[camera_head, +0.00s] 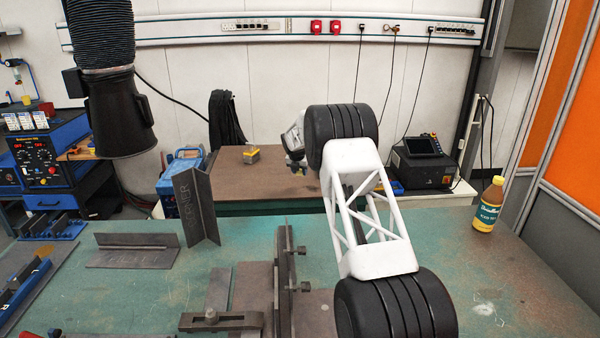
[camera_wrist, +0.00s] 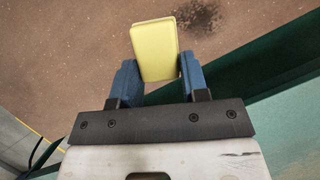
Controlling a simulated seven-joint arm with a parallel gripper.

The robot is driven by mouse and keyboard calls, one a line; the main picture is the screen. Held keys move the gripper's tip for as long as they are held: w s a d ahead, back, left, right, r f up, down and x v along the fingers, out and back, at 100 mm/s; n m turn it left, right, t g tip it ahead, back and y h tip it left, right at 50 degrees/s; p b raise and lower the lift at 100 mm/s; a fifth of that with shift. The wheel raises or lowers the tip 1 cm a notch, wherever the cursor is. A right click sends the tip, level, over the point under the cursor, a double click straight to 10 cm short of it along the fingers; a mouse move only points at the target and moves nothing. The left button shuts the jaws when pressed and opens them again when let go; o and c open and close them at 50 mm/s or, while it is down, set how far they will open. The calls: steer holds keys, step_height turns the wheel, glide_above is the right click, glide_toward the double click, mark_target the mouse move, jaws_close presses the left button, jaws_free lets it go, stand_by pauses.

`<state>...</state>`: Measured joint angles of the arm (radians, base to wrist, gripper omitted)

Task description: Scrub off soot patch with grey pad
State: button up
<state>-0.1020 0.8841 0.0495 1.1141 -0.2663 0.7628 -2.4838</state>
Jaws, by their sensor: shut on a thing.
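My gripper (camera_wrist: 157,78) is shut on a pad (camera_wrist: 155,50) in the wrist view, with a blue finger on each side. The face of the pad that I see is pale yellow; I see no grey on it, and its far side is hidden. A dark, speckled soot patch (camera_wrist: 207,15) lies on the brown surface (camera_wrist: 90,40) at the top of the wrist view, above and right of the pad and apart from it in the picture. I cannot tell whether the pad touches the surface. In the head view my arm hides most of the gripper, beyond the green bench.
A small yellow and grey block (camera_head: 251,155) sits on the brown table (camera_head: 225,185) at the back. The green bench (camera_head: 490,300) in front bears steel angles (camera_head: 196,208), clamps and a yellow bottle (camera_head: 488,205). A black extraction hose (camera_head: 120,110) hangs at left. A black machine (camera_head: 422,163) stands right.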

steer(key=shift+s, duration=0.6)
stand_by(0.4)
steer(key=shift+f, duration=0.2)
